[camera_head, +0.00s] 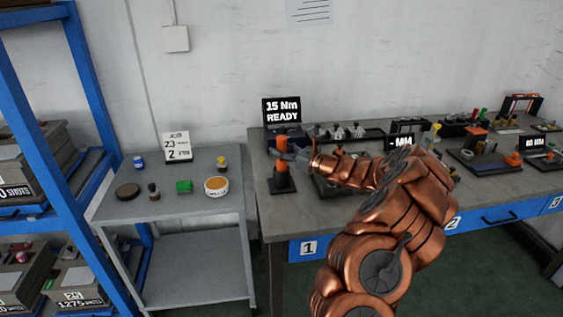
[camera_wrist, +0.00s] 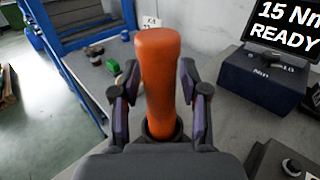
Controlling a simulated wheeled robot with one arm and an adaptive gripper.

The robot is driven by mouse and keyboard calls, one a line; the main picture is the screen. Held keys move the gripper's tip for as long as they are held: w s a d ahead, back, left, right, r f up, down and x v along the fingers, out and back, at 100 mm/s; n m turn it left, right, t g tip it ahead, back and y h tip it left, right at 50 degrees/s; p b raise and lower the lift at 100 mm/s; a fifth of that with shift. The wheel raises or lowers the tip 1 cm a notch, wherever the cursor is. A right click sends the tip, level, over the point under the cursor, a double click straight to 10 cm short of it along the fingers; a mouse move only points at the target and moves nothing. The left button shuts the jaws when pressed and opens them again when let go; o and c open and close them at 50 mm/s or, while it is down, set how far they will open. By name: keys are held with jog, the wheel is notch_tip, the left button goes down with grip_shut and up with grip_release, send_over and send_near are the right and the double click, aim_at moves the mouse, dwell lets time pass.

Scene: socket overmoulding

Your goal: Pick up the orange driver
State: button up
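The orange driver (camera_head: 282,147) stands upright in a dark holder (camera_head: 281,181) at the left end of the bench. In the wrist view the driver (camera_wrist: 160,75) rises between the two fingers of my gripper (camera_wrist: 159,90), its lower end in the dark holder. One finger is on each side of the handle. Grey shows between the fingers and the handle lower down, so the gripper looks open around it. Near the fingertips the gap is very small, and contact there is hard to judge. In the head view my gripper (camera_head: 299,160) is beside the driver, partly hidden.
A display reading "15 Nm READY" (camera_head: 282,110) stands behind the driver. Trays and fixtures (camera_head: 484,152) fill the bench to the right. A grey cart (camera_head: 120,209) with small jars and a green block (camera_head: 184,186) is on the left, beside a blue shelf (camera_head: 82,80).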

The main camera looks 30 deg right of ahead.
grip_shut()
dwell(0.4)
